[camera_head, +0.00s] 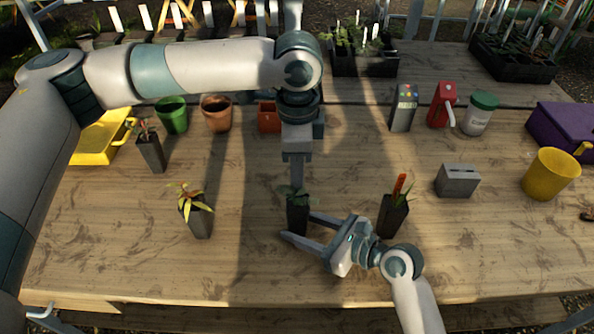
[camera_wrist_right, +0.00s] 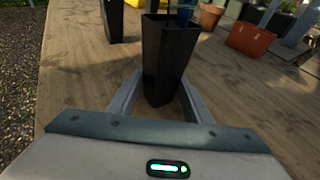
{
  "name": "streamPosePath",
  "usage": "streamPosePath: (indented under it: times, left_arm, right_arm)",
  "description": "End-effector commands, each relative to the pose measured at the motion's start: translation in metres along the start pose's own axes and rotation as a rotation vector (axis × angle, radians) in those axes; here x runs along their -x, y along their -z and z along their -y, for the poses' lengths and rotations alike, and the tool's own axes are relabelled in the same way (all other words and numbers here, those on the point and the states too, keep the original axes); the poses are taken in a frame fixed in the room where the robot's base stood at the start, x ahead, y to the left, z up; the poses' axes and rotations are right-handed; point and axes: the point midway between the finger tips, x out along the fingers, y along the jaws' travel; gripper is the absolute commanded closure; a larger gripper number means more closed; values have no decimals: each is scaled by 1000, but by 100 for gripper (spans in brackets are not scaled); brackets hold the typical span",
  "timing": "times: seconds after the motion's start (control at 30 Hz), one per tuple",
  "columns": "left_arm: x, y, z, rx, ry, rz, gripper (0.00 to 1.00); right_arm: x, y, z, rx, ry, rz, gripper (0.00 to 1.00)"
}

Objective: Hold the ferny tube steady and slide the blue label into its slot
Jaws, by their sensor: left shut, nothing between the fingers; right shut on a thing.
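The tube with green foliage (camera_head: 298,218), which I take as the ferny tube, is a dark, square, tapered pot upright at the table's front middle. My right gripper (camera_head: 298,227) is shut on it low down, one finger on each side. The right wrist view shows this black tube (camera_wrist_right: 163,65) between the fingers. My left gripper (camera_head: 297,184) points straight down just above the foliage, shut and empty. I cannot make out the blue label for sure; a small blue patch (camera_wrist_right: 184,14) shows behind the tube's rim in the right wrist view. The slot is hidden.
A yellow-leaved tube (camera_head: 201,222) stands left, a tube with an orange label (camera_head: 392,216) right, close to my right gripper. A grey slotted block (camera_head: 457,181) and yellow pot (camera_head: 550,174) stand farther right. The front strip of the wooden table (camera_head: 200,275) is clear.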

Motion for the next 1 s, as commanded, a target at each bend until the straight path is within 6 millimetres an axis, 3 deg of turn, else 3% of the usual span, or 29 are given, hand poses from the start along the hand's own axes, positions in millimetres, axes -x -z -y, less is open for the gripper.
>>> streamPosePath:
  times: [0.57,0.67,1.0]
  left_arm:
    - [-5,0,0,0,-1,0,100]
    - [-5,0,0,0,0,0,78]
    - [-4,0,0,0,0,0,78]
  right_arm:
    - [0,0,0,0,0,1,67]
    - [0,0,0,0,0,1,67]
    - [0,-1,0,0,0,1,67]
